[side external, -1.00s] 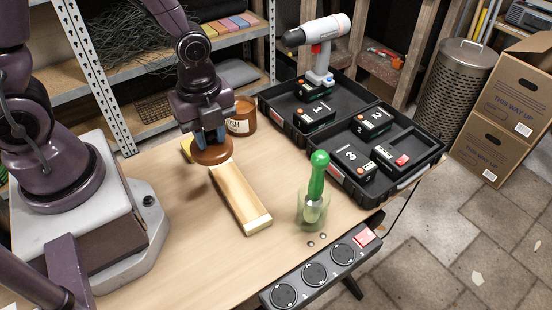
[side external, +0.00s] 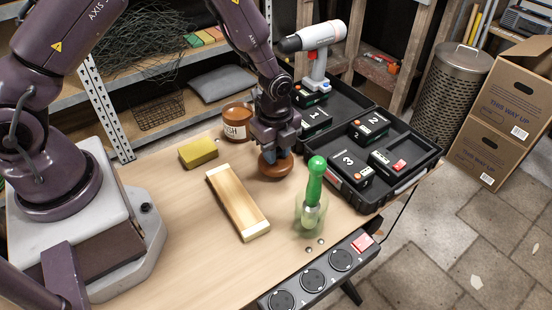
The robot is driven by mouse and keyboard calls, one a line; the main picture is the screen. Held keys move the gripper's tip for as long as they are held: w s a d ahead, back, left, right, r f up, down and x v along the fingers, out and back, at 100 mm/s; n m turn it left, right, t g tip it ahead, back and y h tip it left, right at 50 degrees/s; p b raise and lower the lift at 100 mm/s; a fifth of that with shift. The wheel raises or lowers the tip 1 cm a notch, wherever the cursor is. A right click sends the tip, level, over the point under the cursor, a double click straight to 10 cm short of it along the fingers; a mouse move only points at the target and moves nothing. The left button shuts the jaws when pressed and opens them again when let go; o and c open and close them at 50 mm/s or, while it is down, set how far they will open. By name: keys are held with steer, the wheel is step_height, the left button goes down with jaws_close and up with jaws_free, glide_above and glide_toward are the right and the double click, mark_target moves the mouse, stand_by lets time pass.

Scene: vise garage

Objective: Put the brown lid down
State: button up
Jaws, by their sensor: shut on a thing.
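The brown lid (side external: 277,167) is a round, glossy brown disc near the middle of the workbench. My gripper (side external: 271,151) is shut on it from above. The lid is low over the bench, and I cannot tell whether it touches the surface. Behind it and to the left stands an amber jar (side external: 236,123) with a pale label.
A wooden board with pale ends (side external: 238,203) lies left of the lid. A yellow sponge (side external: 198,152) sits farther left. A green-handled tool (side external: 314,185) stands in a clear cup at the right. A black case (side external: 345,196) with several numbered batteries and a drill (side external: 316,50) are behind.

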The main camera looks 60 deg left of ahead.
mark_target(264, 160)
steer(key=shift+f, duration=1.6)
steer(key=shift+f, duration=0.1)
steer(key=o, duration=0.9)
step_height(264, 160, up, 13)
steer(key=shift+f, duration=0.1)
steer(key=s+a+r+n+t, duration=0.1)
steer(key=s+r+n+t, duration=0.1)
steer(key=s+r+n, duration=0.6)
steer(key=s+a+r+n+t, duration=0.2)
steer(key=s+r+n, duration=0.15)
steer(key=r, duration=0.75)
steer(key=s+r+n+t, duration=0.1)
steer(key=s+r+n, duration=0.1)
steer(key=s+n, duration=0.4)
steer(key=shift+s+r+t, duration=0.3)
steer(key=shift+s, duration=0.35)
